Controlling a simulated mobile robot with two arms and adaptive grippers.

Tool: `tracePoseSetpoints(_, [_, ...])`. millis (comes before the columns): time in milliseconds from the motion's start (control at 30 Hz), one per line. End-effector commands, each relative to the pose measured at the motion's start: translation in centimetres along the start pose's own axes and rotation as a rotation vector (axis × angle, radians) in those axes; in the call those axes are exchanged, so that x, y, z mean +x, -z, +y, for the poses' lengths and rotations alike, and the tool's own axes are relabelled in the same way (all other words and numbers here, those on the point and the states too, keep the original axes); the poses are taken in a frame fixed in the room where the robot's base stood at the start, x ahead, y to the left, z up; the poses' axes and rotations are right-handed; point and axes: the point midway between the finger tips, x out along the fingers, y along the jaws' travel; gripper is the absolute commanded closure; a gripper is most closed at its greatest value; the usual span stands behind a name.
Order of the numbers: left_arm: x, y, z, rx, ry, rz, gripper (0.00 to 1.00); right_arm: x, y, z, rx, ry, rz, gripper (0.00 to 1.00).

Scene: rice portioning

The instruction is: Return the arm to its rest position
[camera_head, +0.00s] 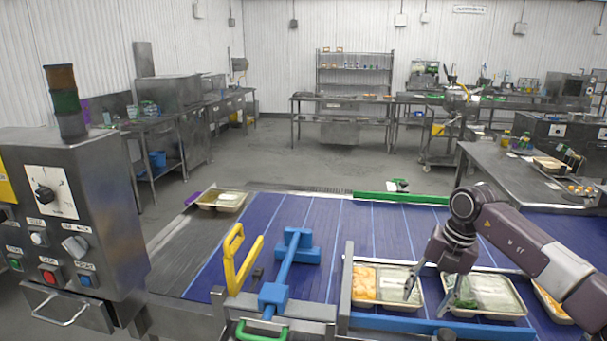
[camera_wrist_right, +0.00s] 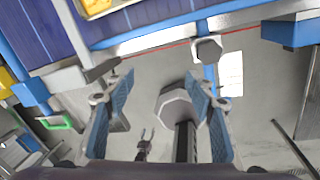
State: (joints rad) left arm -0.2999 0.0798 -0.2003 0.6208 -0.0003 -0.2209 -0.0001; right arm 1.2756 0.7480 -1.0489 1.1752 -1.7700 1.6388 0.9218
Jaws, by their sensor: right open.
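My right arm comes in from the right in the head view. Its gripper (camera_head: 427,298) points down over the near edge of the blue conveyor, with its fingers apart and nothing between them. It is in front of the gap between two food trays. The left tray (camera_head: 378,300) holds orange pieces and white rice; the right tray (camera_head: 505,313) holds greens and rice. Whether the fingers touch a tray rim cannot be told. In the right wrist view the blue-padded fingers (camera_wrist_right: 162,105) are spread and empty, with floor beyond. My left gripper is not seen.
A third tray (camera_head: 553,308) is partly hidden by my arm. Another tray (camera_head: 220,208) sits at the conveyor's far left. A blue clamp handle (camera_head: 285,265) and yellow handle (camera_head: 240,262) stand left of the trays. A control box (camera_head: 90,190) is at left. The conveyor's middle is clear.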

Motion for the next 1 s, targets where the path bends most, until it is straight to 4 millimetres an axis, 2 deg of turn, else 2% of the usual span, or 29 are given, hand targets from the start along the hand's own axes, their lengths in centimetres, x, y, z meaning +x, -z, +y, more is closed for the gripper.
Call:
tracePoseSetpoints(33, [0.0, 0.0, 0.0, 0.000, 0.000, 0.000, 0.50, 2.0, 1.8, 3.0, -0.056, -0.083, 0.027, 0.50])
tracePoseSetpoints(100, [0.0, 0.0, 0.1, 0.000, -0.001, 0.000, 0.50, 3.8, 4.4, 7.3, -0.123, -0.222, 0.058, 0.50])
tracePoseSetpoints(233, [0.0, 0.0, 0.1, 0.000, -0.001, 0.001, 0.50, 5.4, 10.2, 15.4, -0.205, -0.517, 0.123, 0.50])
tracePoseSetpoints(300, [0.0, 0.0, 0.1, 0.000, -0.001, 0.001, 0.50, 5.0, 13.6, 19.6, -0.218, -0.696, 0.158, 0.50])
tracePoseSetpoints(400, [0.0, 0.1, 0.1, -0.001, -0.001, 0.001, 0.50, 3.0, 17.5, 24.3, -0.186, -0.949, 0.198, 0.50])
tracePoseSetpoints(500, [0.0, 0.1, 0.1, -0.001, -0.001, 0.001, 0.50, 0.0, 20.0, 27.4, -0.094, -1.186, 0.225, 0.50])
tracePoseSetpoints(633, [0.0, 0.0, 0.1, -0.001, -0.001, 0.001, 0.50, -4.1, 20.7, 29.0, 0.106, -1.451, 0.234, 0.50])
tracePoseSetpoints(767, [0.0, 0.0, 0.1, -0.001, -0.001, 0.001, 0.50, -6.9, 18.8, 27.9, 0.391, -1.645, 0.212, 0.50])
tracePoseSetpoints(867, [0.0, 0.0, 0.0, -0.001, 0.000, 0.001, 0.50, -7.3, 16.4, 25.4, 0.651, -1.730, 0.173, 0.50])
tracePoseSetpoints(967, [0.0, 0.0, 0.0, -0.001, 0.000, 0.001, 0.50, -6.1, 14.0, 21.8, 0.934, -1.751, 0.125, 0.50])
tracePoseSetpoints(1000, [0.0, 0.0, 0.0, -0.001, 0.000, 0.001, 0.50, -5.2, 13.2, 20.0, 1.050, -1.741, 0.102, 0.50])
